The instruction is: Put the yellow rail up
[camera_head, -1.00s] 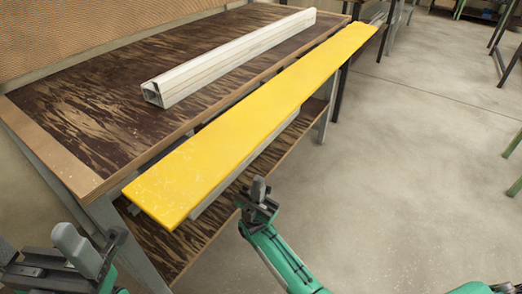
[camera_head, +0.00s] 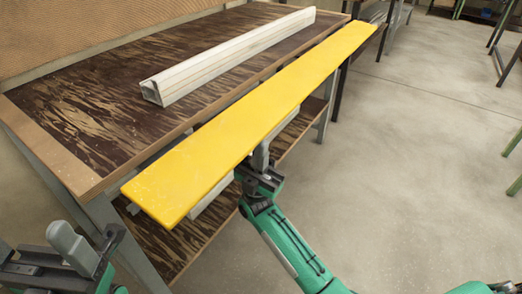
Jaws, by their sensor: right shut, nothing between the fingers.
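The yellow rail (camera_head: 250,112) is a long flat bar running from the near left to the far right along the bench's front edge. It lies level, hanging out past the bench top. My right gripper (camera_head: 261,156) is at the rail's front edge, near its middle-left part. It is shut with nothing in it, and its fingertips are close against the rail's edge; I cannot tell whether they touch. My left gripper (camera_head: 66,240) is at the bottom left, apart from the rail; its jaw opening is not clear.
A pale aluminium profile (camera_head: 230,55) lies on the dark bench top (camera_head: 75,110) behind the rail. A lower shelf (camera_head: 185,245) and the bench legs are below. The concrete floor (camera_head: 420,140) at the right is open.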

